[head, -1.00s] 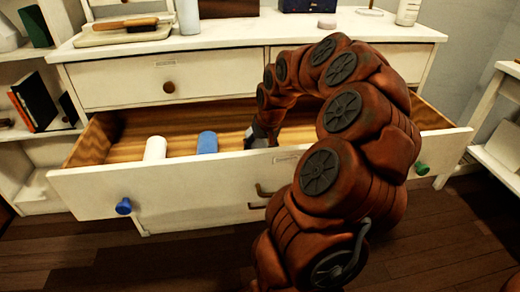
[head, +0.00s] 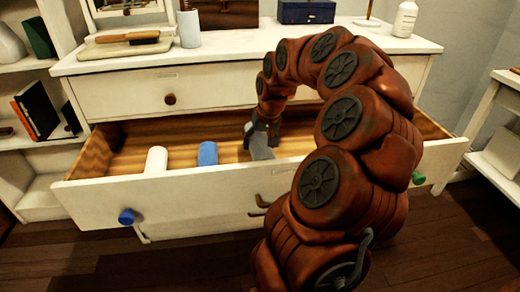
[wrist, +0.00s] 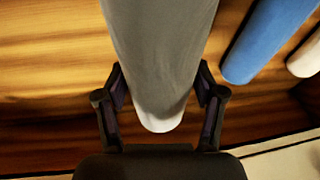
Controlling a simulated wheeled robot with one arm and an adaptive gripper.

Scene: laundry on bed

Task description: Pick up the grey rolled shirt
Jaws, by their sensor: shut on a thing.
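The grey rolled shirt (head: 262,146) is in the open drawer, to the right of the blue roll. In the wrist view the grey shirt (wrist: 160,55) lies between the two fingers of my gripper (wrist: 161,100), one on each side of it. My gripper (head: 268,127) is shut on the grey shirt, and in the head view the shirt tilts, its near end by the drawer front. My arm hides the drawer's right part. Whether the shirt touches the drawer floor I cannot tell.
A blue roll (head: 208,154) and a white roll (head: 156,160) lie to the left in the open drawer (head: 180,207). The dresser top (head: 240,45) holds a brush on a board (head: 125,43), a cup (head: 189,29), a dark blue box (head: 306,12) and a white bottle (head: 405,19).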

